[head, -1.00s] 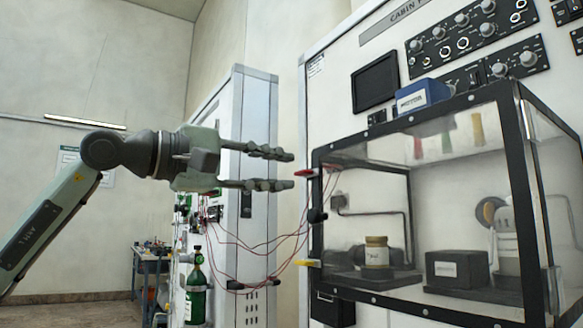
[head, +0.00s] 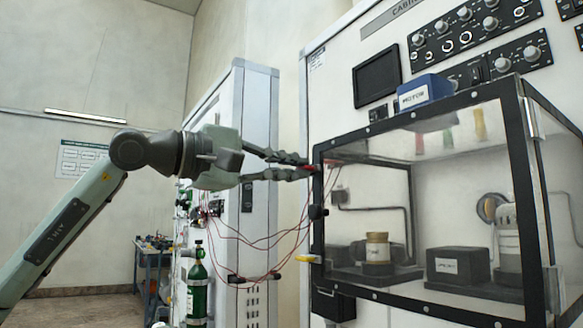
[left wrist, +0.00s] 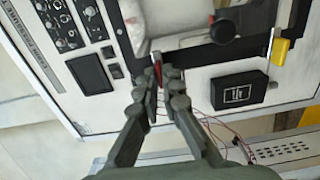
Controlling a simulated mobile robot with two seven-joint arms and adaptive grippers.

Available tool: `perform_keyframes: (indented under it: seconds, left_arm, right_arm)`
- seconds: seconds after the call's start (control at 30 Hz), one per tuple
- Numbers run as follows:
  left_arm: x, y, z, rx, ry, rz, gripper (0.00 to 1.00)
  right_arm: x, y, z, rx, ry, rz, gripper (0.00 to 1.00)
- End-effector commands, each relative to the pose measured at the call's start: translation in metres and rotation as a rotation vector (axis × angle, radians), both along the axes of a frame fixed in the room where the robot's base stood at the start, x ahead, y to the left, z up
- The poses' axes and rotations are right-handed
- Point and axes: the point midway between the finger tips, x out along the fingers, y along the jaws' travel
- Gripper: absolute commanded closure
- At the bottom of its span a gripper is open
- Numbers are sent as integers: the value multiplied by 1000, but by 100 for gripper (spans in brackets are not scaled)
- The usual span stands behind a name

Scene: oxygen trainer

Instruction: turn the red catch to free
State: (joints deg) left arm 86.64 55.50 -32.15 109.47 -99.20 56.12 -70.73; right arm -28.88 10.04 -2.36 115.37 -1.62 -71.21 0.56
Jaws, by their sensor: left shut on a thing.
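The red catch (head: 313,168) is on the upper left corner of the black-framed clear case (head: 317,240); only a small part of it shows in the head view. My left gripper (head: 306,166) reaches in from the left with its fingertips closed on the catch. In the left wrist view, the red catch (left wrist: 157,68) sticks out between the fingertips of the left gripper (left wrist: 160,84). The fingers hide the rest of it, so I cannot tell its exact angle. My right gripper is not in view.
A yellow catch (head: 309,259) is lower on the same edge. Thin red wires hang below my gripper. A blue box (head: 424,93) sits on top of the case. A green cylinder (head: 197,288) stands at lower left.

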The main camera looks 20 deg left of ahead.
Motion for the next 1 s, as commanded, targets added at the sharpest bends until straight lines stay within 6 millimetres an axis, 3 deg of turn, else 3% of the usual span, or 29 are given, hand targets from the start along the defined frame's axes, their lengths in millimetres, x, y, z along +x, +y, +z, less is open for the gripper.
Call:
perform_keyframes:
  seconds: [0.37,1.0]
  left_arm:
    - [0,0,0,-75,60,-1,100]
    - [1,1,2,-520,407,0,100]
  right_arm:
    - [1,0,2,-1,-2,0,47]
    - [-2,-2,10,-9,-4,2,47]
